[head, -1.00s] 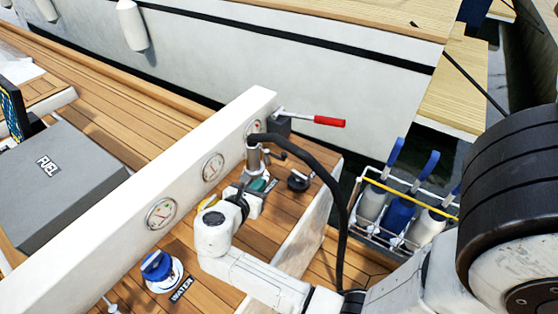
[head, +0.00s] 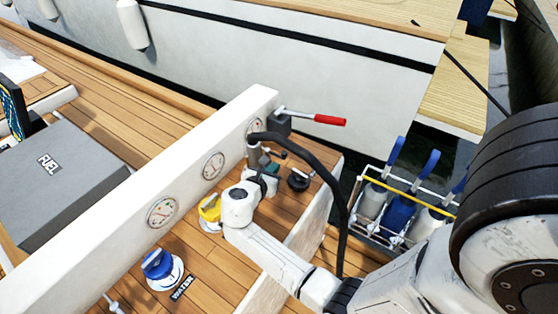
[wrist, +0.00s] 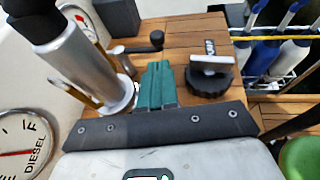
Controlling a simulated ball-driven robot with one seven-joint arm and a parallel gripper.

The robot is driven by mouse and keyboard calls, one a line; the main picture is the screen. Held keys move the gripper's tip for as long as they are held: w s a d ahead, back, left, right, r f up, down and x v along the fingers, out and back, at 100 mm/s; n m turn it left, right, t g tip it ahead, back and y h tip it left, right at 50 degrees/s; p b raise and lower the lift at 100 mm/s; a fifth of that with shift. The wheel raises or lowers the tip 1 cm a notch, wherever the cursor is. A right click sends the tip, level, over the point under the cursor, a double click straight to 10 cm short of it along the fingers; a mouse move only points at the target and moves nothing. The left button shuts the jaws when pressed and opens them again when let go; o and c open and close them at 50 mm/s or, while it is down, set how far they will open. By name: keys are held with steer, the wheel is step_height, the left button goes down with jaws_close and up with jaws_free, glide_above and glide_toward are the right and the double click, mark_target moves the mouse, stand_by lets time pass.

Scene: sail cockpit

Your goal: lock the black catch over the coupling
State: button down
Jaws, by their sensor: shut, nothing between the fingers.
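The coupling is a silver cylinder (wrist: 88,62) with a black hose on top, standing on a pale round base; in the head view it (head: 254,156) is against the white panel. The black catch (wrist: 150,44) is a short lever with a rounded end, sticking out to the right of the coupling; it also shows in the head view (head: 278,154). My gripper (wrist: 158,68) has teal fingers, shut and empty. Its tips are right of the coupling and just below the catch in the wrist picture; I cannot tell whether they touch it. In the head view my gripper (head: 272,171) is partly hidden by my wrist.
A black cap (wrist: 209,82) with a metal handle is close right of my fingers. The hose (head: 338,190) arches down over the deck's right side. A red-handled lever (head: 328,119), a yellow cap (head: 208,208) and a blue cap (head: 157,264) stand nearby.

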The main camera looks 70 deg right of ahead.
mark_target(284, 156)
steer(key=shift+s+d+f, duration=0.1)
steer(key=shift+d+f, duration=0.05)
steer(key=shift+d, duration=1)
steer(key=shift+s+d+f, duration=0.1)
steer(key=shift+d, duration=1)
steer(key=shift+p, duration=0.3)
steer(key=shift+s+d+n+t, duration=0.2)
steer(key=shift+n+t, duration=0.1)
steer(key=shift+t, duration=0.1)
